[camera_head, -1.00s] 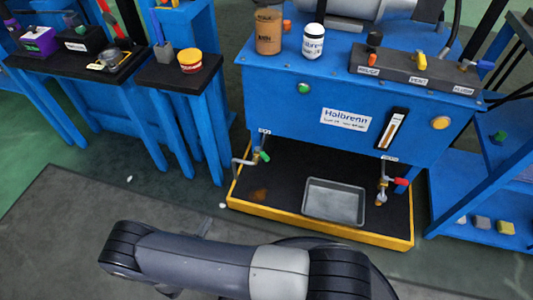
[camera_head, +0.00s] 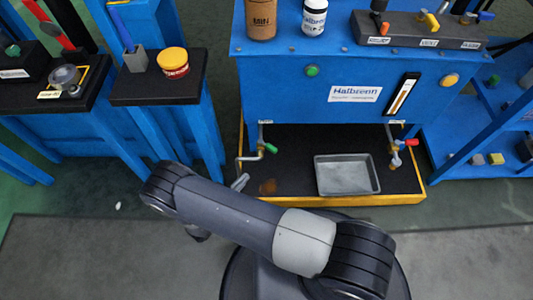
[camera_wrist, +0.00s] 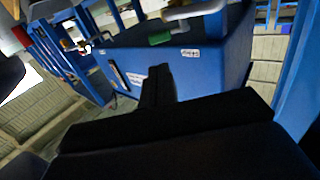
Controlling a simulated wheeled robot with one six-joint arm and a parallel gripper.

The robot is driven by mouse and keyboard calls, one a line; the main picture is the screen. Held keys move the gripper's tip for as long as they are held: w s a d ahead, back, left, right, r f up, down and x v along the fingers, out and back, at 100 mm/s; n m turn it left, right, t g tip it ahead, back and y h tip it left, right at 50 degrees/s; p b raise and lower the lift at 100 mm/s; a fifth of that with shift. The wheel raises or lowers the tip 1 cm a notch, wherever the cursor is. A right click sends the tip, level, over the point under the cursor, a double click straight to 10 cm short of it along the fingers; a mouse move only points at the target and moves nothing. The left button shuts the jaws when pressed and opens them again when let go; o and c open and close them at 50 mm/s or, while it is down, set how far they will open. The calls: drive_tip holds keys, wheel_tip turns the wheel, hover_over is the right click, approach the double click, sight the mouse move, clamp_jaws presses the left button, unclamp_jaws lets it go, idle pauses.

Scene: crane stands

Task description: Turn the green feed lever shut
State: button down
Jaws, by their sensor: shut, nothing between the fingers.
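The green feed lever (camera_head: 271,148) sits on a small brass valve under the left front of the blue tank. Its handle points right and slightly down in the head view. A bent grey pipe runs left from the valve. In the wrist view the scene is upside down, and the green lever (camera_wrist: 159,38) shows near the top beside a white tag. My gripper (camera_wrist: 157,80) shows there as dark fingers closed together, empty, apart from the lever. In the head view my arm crosses in front of the drip tray, largely hiding the gripper.
A red lever (camera_head: 411,142) is on the valve at the right. A grey pan (camera_head: 346,193) lies on the black base with yellow edging (camera_head: 405,199). The blue tank (camera_head: 290,92) overhangs the valves. A black side stand (camera_head: 150,93) is at left.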

sight(274, 153)
drive_tip(key=b+x, duration=0.2)
drive_tip(key=x, duration=1)
drive_tip(key=shift+d, duration=0.1)
drive_tip(key=shift+w+d+n+t+y, duration=0.1)
drive_tip(key=shift+d+n+t+y, duration=0.2)
drive_tip(key=shift+n+t+y, duration=0.4)
drive_tip(key=shift+w+d+n+t+y, duration=0.15)
drive_tip(key=shift+d+n+t+y, duration=0.25)
drive_tip(key=shift+y, duration=0.3)
drive_tip(key=shift+w+d+n+t+y, duration=0.1)
drive_tip(key=shift+d+n+t+y, duration=0.1)
drive_tip(key=shift+n+y, duration=0.4)
drive_tip(key=shift+w+d+b, duration=0.75)
drive_tip(key=shift+d+b, duration=0.15)
drive_tip(key=shift+b, duration=0.05)
drive_tip(key=shift+w+d, duration=0.1)
drive_tip(key=shift+w, duration=0.05)
